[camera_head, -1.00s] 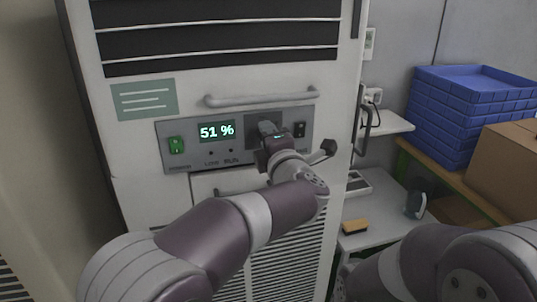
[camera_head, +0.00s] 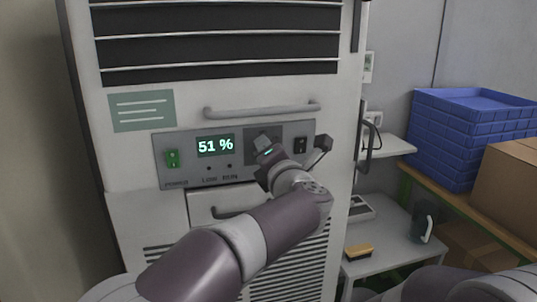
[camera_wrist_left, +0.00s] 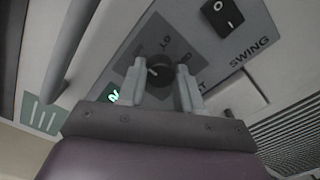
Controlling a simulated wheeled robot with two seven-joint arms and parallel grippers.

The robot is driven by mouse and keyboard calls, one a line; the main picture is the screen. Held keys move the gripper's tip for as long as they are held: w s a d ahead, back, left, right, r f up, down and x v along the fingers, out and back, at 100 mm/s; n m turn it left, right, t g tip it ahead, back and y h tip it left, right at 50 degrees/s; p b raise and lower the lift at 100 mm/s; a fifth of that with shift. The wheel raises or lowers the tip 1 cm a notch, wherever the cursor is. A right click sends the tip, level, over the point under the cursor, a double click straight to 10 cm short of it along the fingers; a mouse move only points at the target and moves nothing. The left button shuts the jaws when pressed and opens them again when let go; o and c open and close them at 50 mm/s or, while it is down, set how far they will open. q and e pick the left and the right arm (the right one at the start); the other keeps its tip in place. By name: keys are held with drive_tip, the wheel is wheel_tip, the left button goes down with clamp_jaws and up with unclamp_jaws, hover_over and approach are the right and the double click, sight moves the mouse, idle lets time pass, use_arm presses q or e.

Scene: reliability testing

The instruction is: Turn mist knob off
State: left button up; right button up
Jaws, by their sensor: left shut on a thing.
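The mist knob (camera_wrist_left: 160,73) is a round black knob with a light pointer mark on a dark plate of the cabinet's control panel. In the left wrist view its mark points toward the left finger; the lettering around it is partly hidden. My left gripper (camera_wrist_left: 160,84) has one finger on each side of the knob and is shut on it. In the head view my left gripper (camera_head: 264,142) is at the dark plate (camera_head: 252,134) and covers the knob. My right arm shows at the lower right; its gripper is out of view.
The panel has a display reading 51 % (camera_head: 215,146), a lit green switch (camera_head: 172,158) and a black rocker switch (camera_head: 300,145), labelled SWING in the wrist view. A grey handle bar (camera_head: 262,111) runs above. Blue trays (camera_head: 455,135) and a cardboard box (camera_head: 508,167) stand right.

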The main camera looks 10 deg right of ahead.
use_arm(q)
drive_tip(key=shift+r, duration=0.1)
drive_tip(key=o, duration=1)
drive_tip(key=shift+o, duration=0.2)
